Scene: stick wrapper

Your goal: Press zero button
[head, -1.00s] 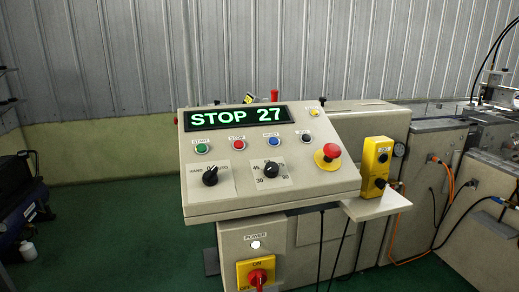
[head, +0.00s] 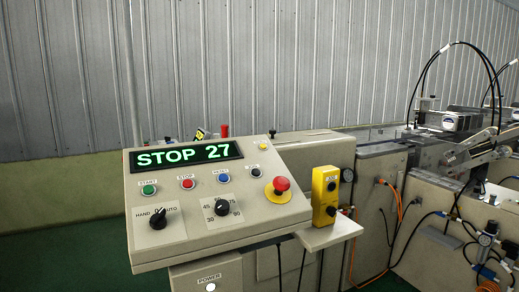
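A sloped beige control panel (head: 186,235) stands in the middle left, with a display (head: 186,154) reading "STOP 27" in green. Below the display is a row of round buttons: green START (head: 149,190), red STOP (head: 188,184), a blue button (head: 223,179) and a black button (head: 256,173). The labels over the blue and black buttons are too small to read, so I cannot tell which one is zero. My gripper is not in view.
A red mushroom button (head: 282,184) sits on the panel's right side. Two rotary knobs (head: 158,219) (head: 222,208) are below the buttons. A yellow control box (head: 325,196) stands on a side shelf. Machinery with cables (head: 440,240) fills the right. Floor at left is clear.

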